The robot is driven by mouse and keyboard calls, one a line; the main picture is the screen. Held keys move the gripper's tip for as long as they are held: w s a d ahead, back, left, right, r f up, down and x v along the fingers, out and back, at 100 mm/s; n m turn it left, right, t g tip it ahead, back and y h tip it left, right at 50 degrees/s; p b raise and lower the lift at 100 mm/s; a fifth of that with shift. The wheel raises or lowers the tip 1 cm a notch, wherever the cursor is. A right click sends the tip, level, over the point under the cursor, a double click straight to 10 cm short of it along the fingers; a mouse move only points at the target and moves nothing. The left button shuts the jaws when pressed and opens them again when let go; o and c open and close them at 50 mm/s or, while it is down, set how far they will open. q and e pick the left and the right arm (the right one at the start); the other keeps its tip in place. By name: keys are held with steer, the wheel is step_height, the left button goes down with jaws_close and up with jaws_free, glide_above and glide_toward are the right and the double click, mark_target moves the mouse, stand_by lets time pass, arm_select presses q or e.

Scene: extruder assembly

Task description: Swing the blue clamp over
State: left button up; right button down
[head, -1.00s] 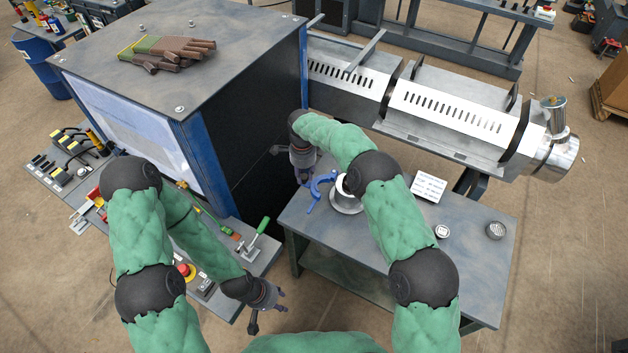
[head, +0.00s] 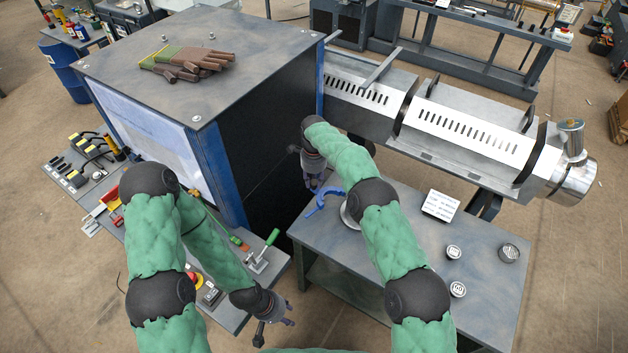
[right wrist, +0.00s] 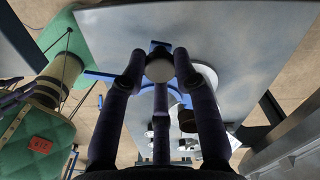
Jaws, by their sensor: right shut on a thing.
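The blue clamp (head: 325,197) is a curved arm at the table's left back edge, beside a silver round flange (head: 351,215) partly hidden by my right arm. My right gripper (head: 311,182) points down at the clamp's back end and is shut on it; the grip itself is hard to see. In the right wrist view my fingers (right wrist: 159,70) are close together, with blue pieces of the clamp (right wrist: 101,75) beyond them and the pale flange (right wrist: 207,78) to the right. My left gripper (head: 276,312) hangs open and empty in front of the control bench.
The dark machine cabinet (head: 262,150) stands close left of my right gripper. A green-handled toggle lever (head: 265,250) is near my left gripper.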

steer(key=shift+w, duration=0.1)
steer(key=c, duration=0.9)
jaws_free()
steer(key=shift+c, duration=0.2)
steer(key=shift+r, duration=0.1)
step_height(320, 180, up, 12)
